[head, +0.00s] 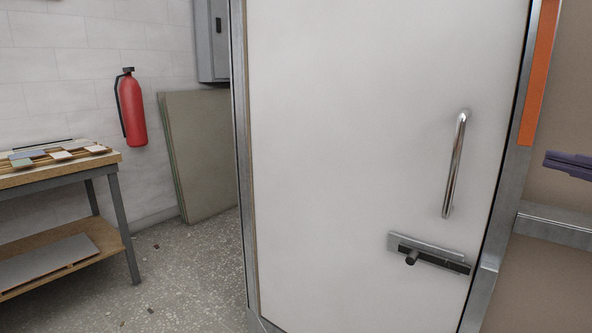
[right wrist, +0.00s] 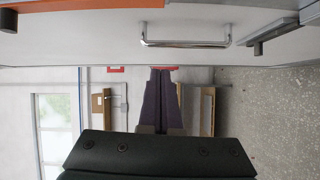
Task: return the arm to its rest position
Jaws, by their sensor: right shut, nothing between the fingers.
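My right gripper (head: 568,165) shows at the right edge of the head view, as dark purple fingers pointing left. It is to the right of the door frame and apart from the door handle. In the right wrist view the gripper (right wrist: 162,72) has its two purple fingers together, with nothing between them. Most of the right arm is out of the head view. My left gripper is in neither view.
A white door (head: 370,130) in a metal frame fills the middle, with a chrome handle (head: 455,165) and a sliding latch (head: 430,255). Speckled floor (head: 195,275) between is mostly clear.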

